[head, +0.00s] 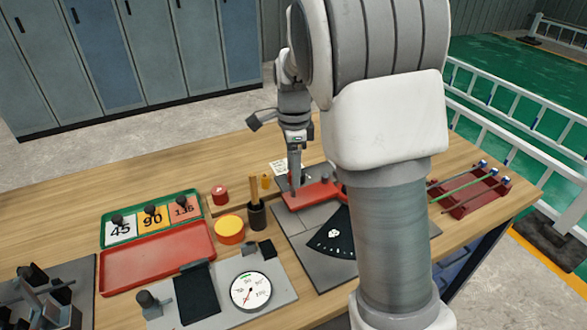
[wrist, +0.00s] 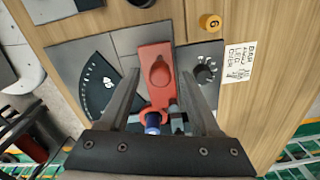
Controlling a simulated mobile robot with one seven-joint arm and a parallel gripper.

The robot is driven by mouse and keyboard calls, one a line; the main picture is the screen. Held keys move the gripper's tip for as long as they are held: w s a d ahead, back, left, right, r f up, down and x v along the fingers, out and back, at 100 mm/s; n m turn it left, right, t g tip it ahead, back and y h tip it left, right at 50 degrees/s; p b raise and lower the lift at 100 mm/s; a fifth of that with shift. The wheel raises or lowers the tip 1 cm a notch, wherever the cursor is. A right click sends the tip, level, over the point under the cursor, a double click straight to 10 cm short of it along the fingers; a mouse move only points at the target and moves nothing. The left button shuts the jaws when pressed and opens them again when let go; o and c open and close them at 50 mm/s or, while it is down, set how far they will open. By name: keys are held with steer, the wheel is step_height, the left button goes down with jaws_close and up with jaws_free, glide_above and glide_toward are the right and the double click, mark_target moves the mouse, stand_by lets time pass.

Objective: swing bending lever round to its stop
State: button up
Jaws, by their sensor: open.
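The bender sits on a grey base plate (head: 290,240) on the wooden bench. Its red arm (head: 312,194), which looks like the bending lever, also shows in the wrist view (wrist: 155,52) with a raised round red boss. A blue-topped pin (wrist: 152,122) stands at its near end. A black fan-shaped angle scale (head: 333,236) lies beside the red arm; in the wrist view it is to the left (wrist: 98,85). My gripper (head: 295,190) points down over the red part. In the wrist view my gripper (wrist: 160,75) is open, one finger on each side of the red part; contact cannot be told.
A black dial knob (wrist: 205,70) is right of the red part. A dark cup with a wooden handle (head: 256,213), yellow tin (head: 230,230), red tray (head: 157,257) and gauge (head: 250,291) stand left. A red rack with rods (head: 470,190) is at right. My arm hides part of the bench.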

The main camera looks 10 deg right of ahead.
jaws_close()
stand_by(1.4)
